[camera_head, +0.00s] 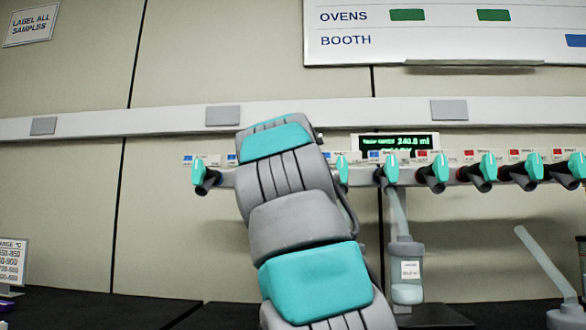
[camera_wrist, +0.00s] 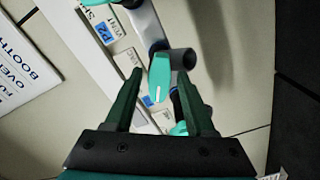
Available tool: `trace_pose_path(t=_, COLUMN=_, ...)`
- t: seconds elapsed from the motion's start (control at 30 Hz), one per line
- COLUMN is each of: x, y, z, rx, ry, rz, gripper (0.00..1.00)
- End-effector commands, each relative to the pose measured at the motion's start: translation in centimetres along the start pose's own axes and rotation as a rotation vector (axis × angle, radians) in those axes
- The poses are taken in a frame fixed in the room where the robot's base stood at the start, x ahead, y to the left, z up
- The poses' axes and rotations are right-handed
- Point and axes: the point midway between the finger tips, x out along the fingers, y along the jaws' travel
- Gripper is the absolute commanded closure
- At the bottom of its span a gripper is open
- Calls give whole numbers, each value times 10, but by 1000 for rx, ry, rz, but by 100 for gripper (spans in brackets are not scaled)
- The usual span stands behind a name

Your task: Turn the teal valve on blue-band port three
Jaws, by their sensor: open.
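Several teal-handled valves sit on a rail in the head view, with blue labels at the left and red ones at the right. My arm hides part of the blue-labelled row, so I cannot see every blue port there. In the wrist view a teal valve handle (camera_wrist: 159,78) lies between the fingertips of my open gripper (camera_wrist: 161,74), with no clear contact. A blue label reading P2 (camera_wrist: 103,30) lies at the upper left. I cannot read this handle's own port number. My gripper is hidden in the head view.
A lit display (camera_head: 398,143) is above the rail. A clear flask (camera_head: 406,268) hangs under one valve. An angled tube with a vessel (camera_head: 567,315) stands at the right. Neighbouring valves sit close, one showing at the wrist view's lower middle (camera_wrist: 179,128). Dark counters run below.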

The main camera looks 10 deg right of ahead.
Motion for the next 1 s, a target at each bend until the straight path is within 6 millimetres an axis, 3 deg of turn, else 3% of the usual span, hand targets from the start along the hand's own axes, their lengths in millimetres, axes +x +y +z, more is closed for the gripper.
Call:
trace_pose_path(t=0.17, x=0, y=0, z=0, rx=0, ry=0, rz=0, gripper=46)
trace_pose_path(t=0.63, x=0, y=0, z=0, rx=0, ry=-1, rz=-1, gripper=99)
trace_pose_path(t=1.0, x=0, y=-1, z=0, rx=1, ry=-1, rz=-2, gripper=100)
